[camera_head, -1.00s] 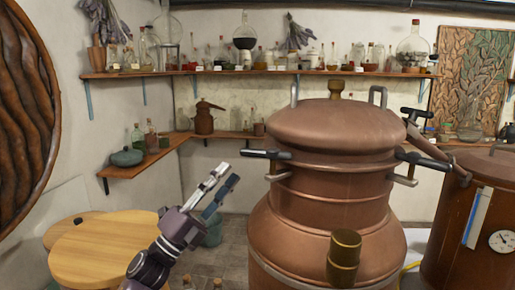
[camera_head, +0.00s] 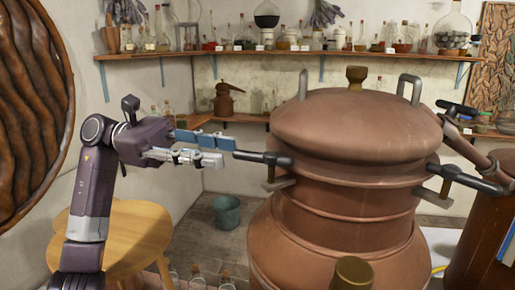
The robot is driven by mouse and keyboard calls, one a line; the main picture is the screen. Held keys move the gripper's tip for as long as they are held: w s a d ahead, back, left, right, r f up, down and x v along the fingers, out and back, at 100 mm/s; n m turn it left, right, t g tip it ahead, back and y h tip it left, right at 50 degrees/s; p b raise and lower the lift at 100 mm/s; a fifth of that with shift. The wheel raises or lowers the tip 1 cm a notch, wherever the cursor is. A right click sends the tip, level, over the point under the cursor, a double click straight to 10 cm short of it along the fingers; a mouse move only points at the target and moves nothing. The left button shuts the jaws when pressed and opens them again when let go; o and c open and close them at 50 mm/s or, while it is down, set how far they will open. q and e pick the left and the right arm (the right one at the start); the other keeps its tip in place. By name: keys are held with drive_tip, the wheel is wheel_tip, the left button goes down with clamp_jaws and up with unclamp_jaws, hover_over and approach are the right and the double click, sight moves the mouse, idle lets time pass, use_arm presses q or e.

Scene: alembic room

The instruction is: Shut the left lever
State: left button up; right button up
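The left lever (camera_head: 265,158) is a black-handled clamp lever on the left side of the copper still's (camera_head: 330,205) upper rim. Its handle sticks out to the left, roughly level, above a metal bracket. My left gripper (camera_head: 228,151) is at the handle's outer tip, its fingers pointing right toward it. The two fingers look apart, one showing its blue pads and the other its silver side. I cannot tell whether they touch the lever. A similar right lever (camera_head: 465,178) sticks out on the other side. My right gripper is not in view.
A round wooden table (camera_head: 135,235) stands at lower left, with a grey-green bucket (camera_head: 227,212) on the floor beyond. A wall shelf (camera_head: 300,53) holds several bottles. A brass knob (camera_head: 352,272) stands at the still's front. Floor left of the still is partly clear.

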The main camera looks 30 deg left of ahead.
sight(247, 157)
use_arm(q)
drive_tip(key=d+p, duration=0.1)
drive_tip(key=d, duration=0.1)
drive_tip(key=d+p, duration=0.1)
drive_tip(key=d, duration=0.1)
drive_tip(key=d+p, duration=0.1)
drive_tip(key=d, duration=0.1)
drive_tip(key=shift+s+r, duration=0.35)
drive_tip(key=shift+w+d+f, duration=0.1)
drive_tip(key=shift+w+d, duration=0.1)
drive_tip(key=shift+d, duration=0.05)
drive_tip(key=shift+s, duration=0.1)
clamp_jaws()
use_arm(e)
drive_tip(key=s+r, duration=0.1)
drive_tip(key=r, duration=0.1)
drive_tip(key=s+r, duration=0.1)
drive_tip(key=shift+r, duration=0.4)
